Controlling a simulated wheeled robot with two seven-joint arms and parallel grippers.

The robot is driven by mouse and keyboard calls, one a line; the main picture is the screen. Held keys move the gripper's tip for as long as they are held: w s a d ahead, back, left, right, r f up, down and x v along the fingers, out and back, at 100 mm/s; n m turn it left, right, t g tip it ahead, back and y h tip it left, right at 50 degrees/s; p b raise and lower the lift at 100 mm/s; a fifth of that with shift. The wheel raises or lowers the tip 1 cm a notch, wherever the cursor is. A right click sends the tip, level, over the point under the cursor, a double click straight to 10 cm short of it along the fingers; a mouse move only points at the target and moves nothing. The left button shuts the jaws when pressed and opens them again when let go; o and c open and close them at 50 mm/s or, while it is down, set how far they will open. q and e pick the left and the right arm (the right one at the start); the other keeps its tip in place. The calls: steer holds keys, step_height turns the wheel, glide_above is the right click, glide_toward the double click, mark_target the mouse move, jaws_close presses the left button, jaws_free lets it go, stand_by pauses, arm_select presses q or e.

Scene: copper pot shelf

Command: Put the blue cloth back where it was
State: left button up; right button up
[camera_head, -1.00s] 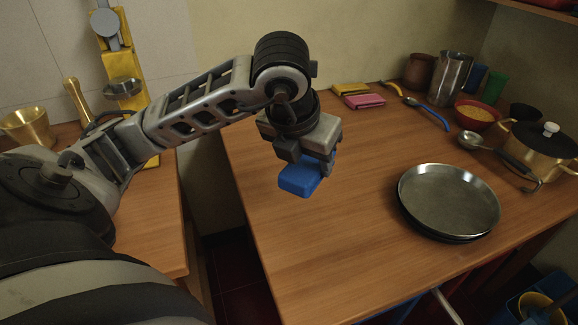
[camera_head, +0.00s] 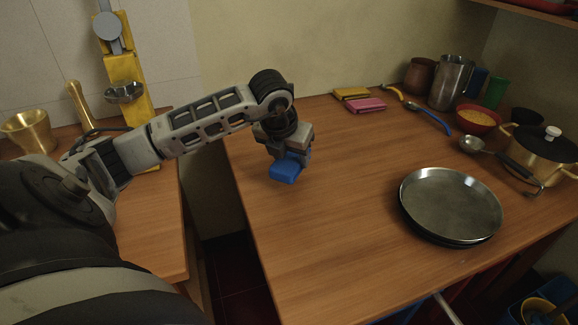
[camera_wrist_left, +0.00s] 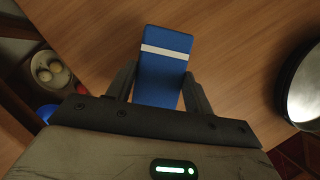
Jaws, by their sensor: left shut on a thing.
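The blue cloth (camera_head: 286,171) is a small folded block, held in my left gripper (camera_head: 284,156) over the left part of the wooden table. In the left wrist view the cloth (camera_wrist_left: 163,68) shows a white stripe and sits between the two fingers of the left gripper (camera_wrist_left: 164,88), which are shut on it. Whether the cloth touches the table top is hard to tell. A yellow cloth (camera_head: 351,93) and a pink cloth (camera_head: 366,105) lie side by side at the back of the table. My right gripper is not in view.
Metal plates (camera_head: 451,203) are stacked at the table's right front. A blue-handled ladle (camera_head: 432,118), a red bowl (camera_head: 478,119), a steel jug (camera_head: 452,82) and a brass pot (camera_head: 541,150) stand at the back right. The table's middle is clear. A gap separates the left counter.

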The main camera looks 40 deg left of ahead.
mark_target(289, 166)
arm_select(q)
steer(key=shift+w+a+f, duration=0.15)
steer(key=shift+a+f, duration=0.05)
steer(key=shift+f, duration=0.15)
steer(key=shift+a+f, duration=0.1)
steer(key=shift+f, duration=1.5)
steer(key=o, duration=0.9)
steer(key=shift+o, duration=0.2)
steer(key=v, duration=1.2)
steer(key=shift+w+r+p, duration=0.1)
steer(key=shift+p, duration=0.25)
